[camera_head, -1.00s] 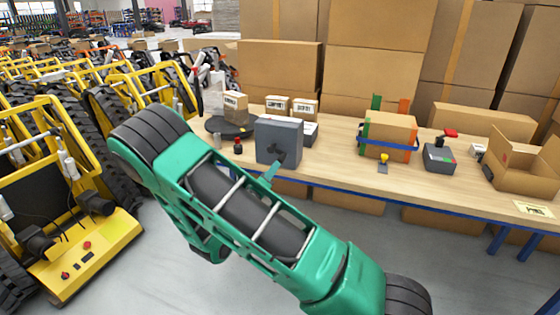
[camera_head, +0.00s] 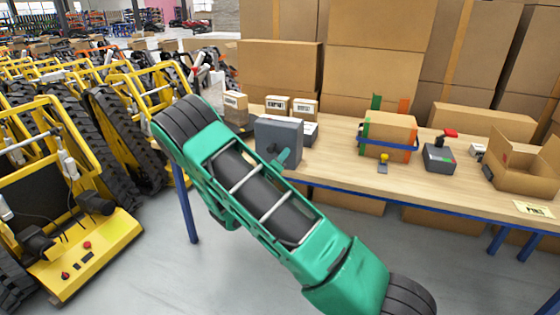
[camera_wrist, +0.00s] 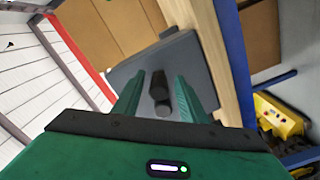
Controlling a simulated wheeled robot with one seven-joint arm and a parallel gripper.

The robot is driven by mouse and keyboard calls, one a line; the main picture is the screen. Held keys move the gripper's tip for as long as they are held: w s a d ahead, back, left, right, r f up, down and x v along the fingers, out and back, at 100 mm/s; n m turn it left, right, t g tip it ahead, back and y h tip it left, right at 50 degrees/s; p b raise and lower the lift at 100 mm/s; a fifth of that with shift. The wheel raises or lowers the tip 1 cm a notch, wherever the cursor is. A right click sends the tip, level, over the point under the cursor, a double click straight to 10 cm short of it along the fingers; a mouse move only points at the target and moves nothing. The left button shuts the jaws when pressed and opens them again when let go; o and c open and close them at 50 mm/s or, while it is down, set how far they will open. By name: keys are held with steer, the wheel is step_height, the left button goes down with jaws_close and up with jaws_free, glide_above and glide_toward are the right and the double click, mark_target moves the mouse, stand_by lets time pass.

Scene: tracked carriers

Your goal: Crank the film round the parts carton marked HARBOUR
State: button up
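A grey box (camera_head: 290,140) stands at the left of the bench, with a dark crank (camera_head: 268,150) on its front face. In the wrist view, the dark crank grips (camera_wrist: 160,90) show against the grey housing. My gripper (camera_wrist: 158,82) is open, its two green fingers apart on either side of the dark grips as seen there; contact cannot be told. In the head view only a green finger shows at the box front. A small labelled carton (camera_head: 235,102) stands left of the box, over a dark turntable (camera_head: 241,118) mostly hidden by my arm. Its label is too small to read.
Labelled cartons (camera_head: 276,105) stand behind the grey box. Further right are a strapped carton (camera_head: 388,135), a dark device (camera_head: 438,157) and an open carton (camera_head: 522,170). Yellow tracked carriers (camera_head: 75,225) fill the left. Large cartons stack behind the bench.

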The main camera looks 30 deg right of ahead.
steer(key=shift+c, duration=0.3)
jaws_close()
steer(key=shift+r+n, duration=0.2)
steer(key=shift+n, duration=0.2)
steer(key=r+n, duration=0.1)
steer(key=n, duration=0.1)
steer(key=shift+r+n, duration=0.2)
steer(key=shift+n, duration=0.1)
steer(key=shift+r+n, duration=0.5)
steer(key=shift+n, duration=0.6)
steer(key=shift+o, duration=0.3)
jaws_free()
steer(key=shift+f, duration=0.1)
